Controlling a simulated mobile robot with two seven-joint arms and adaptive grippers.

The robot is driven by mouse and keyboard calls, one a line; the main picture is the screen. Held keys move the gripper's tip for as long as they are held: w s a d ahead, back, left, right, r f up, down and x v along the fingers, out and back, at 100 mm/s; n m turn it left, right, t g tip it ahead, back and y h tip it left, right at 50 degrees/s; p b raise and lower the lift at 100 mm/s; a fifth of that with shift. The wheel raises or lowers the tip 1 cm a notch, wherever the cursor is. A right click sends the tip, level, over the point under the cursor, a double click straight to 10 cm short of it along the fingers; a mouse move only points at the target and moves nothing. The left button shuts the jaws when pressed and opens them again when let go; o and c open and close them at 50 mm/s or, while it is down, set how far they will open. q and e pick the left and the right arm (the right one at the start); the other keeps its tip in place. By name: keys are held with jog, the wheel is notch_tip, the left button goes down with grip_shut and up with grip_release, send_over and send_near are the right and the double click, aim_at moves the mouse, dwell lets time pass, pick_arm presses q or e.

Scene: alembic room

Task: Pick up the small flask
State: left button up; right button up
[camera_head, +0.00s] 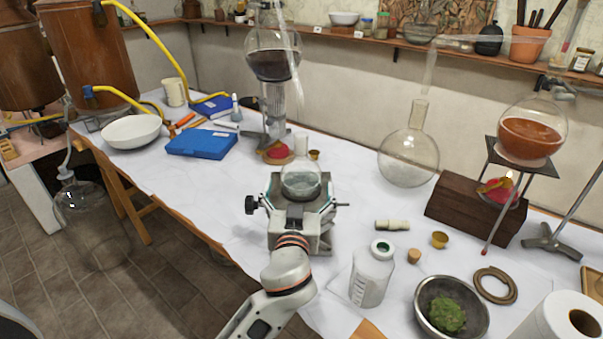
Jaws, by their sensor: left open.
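The small flask (300,182) is a clear round-bottomed glass with a short neck and some greenish content. It stands upright on the white-covered table (222,218), near the middle of the view. My left gripper (302,190) reaches in from the bottom and is open, its two fingers spread to the left and right of the flask's lower part. The gripper hides the flask's base, and I cannot tell whether the fingers touch the glass. My right gripper is not in view.
A burner stand with a dark-filled flask (273,62) stands just behind. A large round flask (408,158) is at the right, near a wooden block (462,208). A white bottle (371,274) and a metal bowl (425,298) stand front right. A blue case (201,144) lies left; table left of the gripper is clear.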

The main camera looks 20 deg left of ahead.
aim_at(301, 174)
pick_arm(q)
jog(key=x, duration=0.4)
jog(key=shift+w+d+r+p, duration=0.1)
jog(key=shift+w+r+p, duration=0.1)
jog(key=shift+p, duration=0.2)
jog(key=shift+w+f, duration=0.1)
jog(key=shift+w, duration=0.45)
jog(key=c, duration=1.5)
